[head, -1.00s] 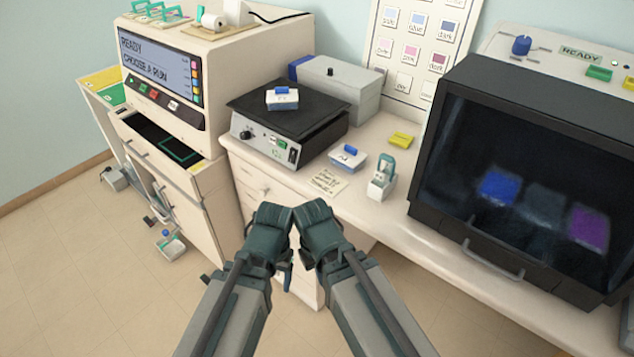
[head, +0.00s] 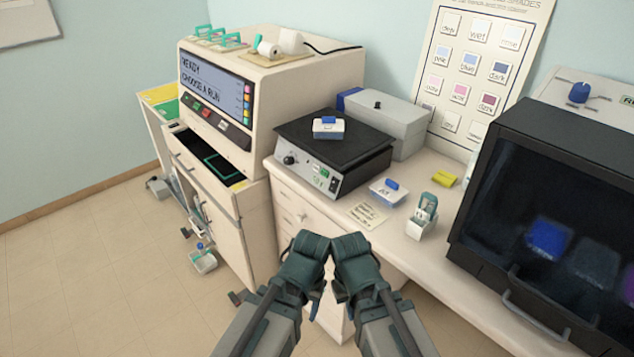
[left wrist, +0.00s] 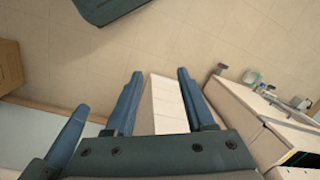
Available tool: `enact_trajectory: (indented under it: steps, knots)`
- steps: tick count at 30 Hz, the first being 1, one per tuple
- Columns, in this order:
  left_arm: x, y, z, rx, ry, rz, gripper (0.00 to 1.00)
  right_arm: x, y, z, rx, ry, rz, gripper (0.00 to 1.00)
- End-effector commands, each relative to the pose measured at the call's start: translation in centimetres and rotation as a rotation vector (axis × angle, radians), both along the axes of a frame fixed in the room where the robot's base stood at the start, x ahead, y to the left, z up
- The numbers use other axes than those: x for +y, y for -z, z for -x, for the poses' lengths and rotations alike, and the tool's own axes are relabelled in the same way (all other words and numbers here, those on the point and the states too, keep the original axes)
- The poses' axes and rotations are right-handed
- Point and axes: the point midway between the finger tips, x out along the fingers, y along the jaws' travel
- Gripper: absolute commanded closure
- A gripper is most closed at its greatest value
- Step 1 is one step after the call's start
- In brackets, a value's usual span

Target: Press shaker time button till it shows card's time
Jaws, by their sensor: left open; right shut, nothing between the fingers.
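The shaker (head: 307,176) is a grey box with a black top plate on the counter. Its front has a dark knob (head: 290,159) at left and a small green display and buttons (head: 323,177) at right, too small to read. A white box with a blue lid part (head: 328,127) sits on the plate. A paper card (head: 368,211) with unreadable writing lies in front of the shaker. My left gripper (head: 309,243) and right gripper (head: 350,246) are side by side before the counter, apart from the shaker. The left gripper is open and empty in the left wrist view (left wrist: 160,73); the right is shut and empty.
A stainer (head: 216,85) with a screen reading "READY CHOOSE A RUN" stands at left over an open drawer. A dark-fronted cabinet (head: 560,185) stands at right.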

Motion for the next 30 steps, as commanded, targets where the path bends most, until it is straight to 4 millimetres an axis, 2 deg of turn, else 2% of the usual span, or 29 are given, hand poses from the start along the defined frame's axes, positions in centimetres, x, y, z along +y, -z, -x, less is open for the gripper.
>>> enact_trajectory:
  steps: [1,6,8,9,30]
  knots:
    - [0.00,0.00,0.00,0.000,0.000,0.000,0.56,0.00,0.00,0.00,0.000,0.000,0.000,1.00]
    - [0.00,0.00,0.00,0.000,0.000,0.000,0.87,0.00,0.00,0.00,0.000,0.000,0.000,1.00]
    - [0.00,0.00,0.00,0.000,0.000,0.000,0.98,0.00,0.00,0.00,0.000,0.000,0.000,1.00]
    - [0.00,0.00,0.00,0.000,0.000,0.000,1.00,0.00,0.00,0.00,0.000,0.000,0.000,1.00]
    - [0.00,0.00,0.00,0.000,0.000,0.000,1.00,0.00,0.00,0.00,0.000,0.000,0.000,1.00]
